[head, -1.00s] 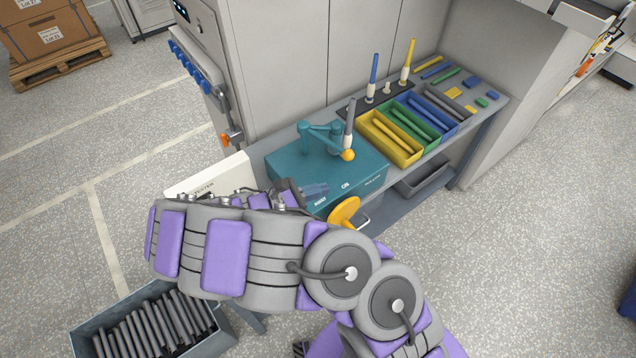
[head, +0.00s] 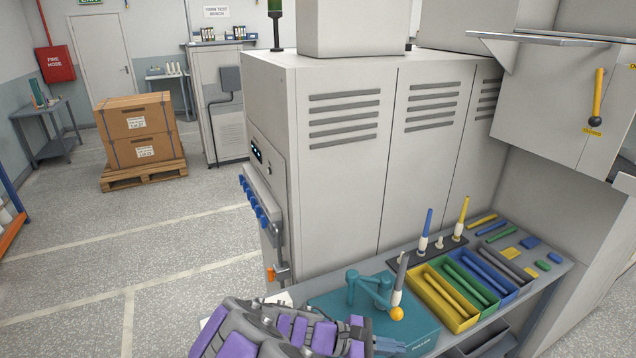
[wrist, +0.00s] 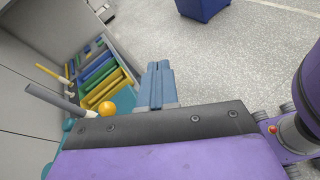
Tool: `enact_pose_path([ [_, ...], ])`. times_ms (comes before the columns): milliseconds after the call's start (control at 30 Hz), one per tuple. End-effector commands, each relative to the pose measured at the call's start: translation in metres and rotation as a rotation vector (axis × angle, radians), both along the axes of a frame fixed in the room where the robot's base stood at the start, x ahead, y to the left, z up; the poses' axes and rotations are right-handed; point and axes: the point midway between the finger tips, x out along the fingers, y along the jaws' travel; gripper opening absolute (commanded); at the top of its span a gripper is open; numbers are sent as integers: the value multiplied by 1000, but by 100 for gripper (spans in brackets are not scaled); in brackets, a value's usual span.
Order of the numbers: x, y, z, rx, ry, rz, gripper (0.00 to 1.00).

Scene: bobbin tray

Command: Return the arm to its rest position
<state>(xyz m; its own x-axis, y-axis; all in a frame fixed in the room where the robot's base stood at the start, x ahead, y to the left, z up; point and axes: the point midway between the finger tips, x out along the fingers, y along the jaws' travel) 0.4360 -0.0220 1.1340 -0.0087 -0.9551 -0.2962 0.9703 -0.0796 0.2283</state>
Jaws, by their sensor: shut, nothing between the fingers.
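My gripper shows in the wrist view (wrist: 158,85) as two blue-grey fingers lying together, shut and empty. In the head view my purple and grey arm is folded low at the bottom centre, and my gripper (head: 388,346) is beside the front of the teal machine (head: 335,315). A grey bobbin stands on the teal machine (head: 401,275), with an orange ball (head: 397,313) near its base. In the wrist view the orange ball (wrist: 106,108) is left of my fingers.
The bench (head: 562,268) carries a yellow tray (head: 468,324), green and blue trays, and upright bobbins on a dark rack (head: 400,262). Grey cabinets (head: 350,200) stand behind it. The floor at left (head: 90,290) is open. A blue bin (wrist: 205,8) stands beyond my fingers in the wrist view.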

Motion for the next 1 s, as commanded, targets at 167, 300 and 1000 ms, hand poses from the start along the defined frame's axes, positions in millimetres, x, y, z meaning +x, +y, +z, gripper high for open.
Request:
enact_pose_path([
  [167, -36, -34, 30, 116, -161, -222, 0],
  [300, -69, -52, 44, 214, -270, -387, 0],
  [1000, -224, -20, 52, 770, -658, -1052, 0],
])
